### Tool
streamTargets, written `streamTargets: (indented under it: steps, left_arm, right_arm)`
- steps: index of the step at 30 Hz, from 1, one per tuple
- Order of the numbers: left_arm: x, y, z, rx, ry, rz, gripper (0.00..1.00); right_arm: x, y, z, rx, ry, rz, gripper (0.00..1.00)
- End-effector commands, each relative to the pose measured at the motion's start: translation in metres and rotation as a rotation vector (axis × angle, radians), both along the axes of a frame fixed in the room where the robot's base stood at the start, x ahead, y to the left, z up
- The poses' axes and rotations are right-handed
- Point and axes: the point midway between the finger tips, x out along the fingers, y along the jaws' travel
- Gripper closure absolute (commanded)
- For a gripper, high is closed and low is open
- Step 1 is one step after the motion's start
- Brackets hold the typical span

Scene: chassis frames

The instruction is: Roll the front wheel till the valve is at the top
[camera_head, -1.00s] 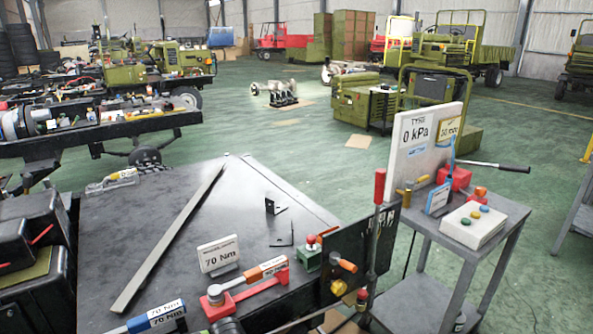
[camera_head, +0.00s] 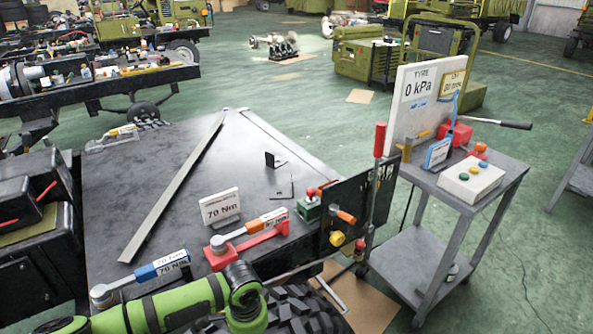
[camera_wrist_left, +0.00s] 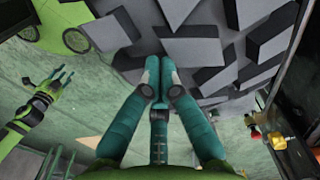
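The front wheel's black tyre (camera_head: 300,312) shows at the bottom of the head view, below the dark bench-like panel, partly behind my green left arm. Its chunky grey tread (camera_wrist_left: 215,50) fills the top of the left wrist view. My left gripper (camera_wrist_left: 160,78) has its two fingertips together in front of the tread; I cannot tell whether they touch it. In the head view that gripper is hidden. No valve is visible; the wheel's side face is hidden. A bright green arm at the left of the wrist view, apparently mine, ends in small prongs (camera_wrist_left: 55,82), too small to judge.
The dark panel (camera_head: 150,190) carries a long metal strip, torque wrenches (camera_head: 168,264) and a 70 Nm sign (camera_head: 220,207). A grey cart (camera_head: 425,262) with a 0 kPa board (camera_head: 412,105) stands at right. Green floor (camera_head: 300,120) is open behind.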

Motion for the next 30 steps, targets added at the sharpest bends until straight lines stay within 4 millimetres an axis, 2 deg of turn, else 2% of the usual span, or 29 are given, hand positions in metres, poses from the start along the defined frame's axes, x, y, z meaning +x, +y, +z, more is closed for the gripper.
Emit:
streamTargets:
  steps: [7,18,30]
  left_arm:
    - [-0.0049,0.0011,-0.0048,0.005,0.013,-0.002,1.00]
    - [0.0003,-0.0081,-0.0034,0.003,0.013,-0.003,1.00]
    - [0.0006,-0.0075,-0.0033,0.005,0.013,-0.002,1.00]
  right_arm:
    - [0.0001,0.0000,-0.0005,0.000,0.000,0.000,0.59]
    - [0.0000,0.0001,0.0029,0.000,0.000,0.000,0.59]
    - [0.0001,0.0000,0.0028,0.000,0.000,0.000,0.59]
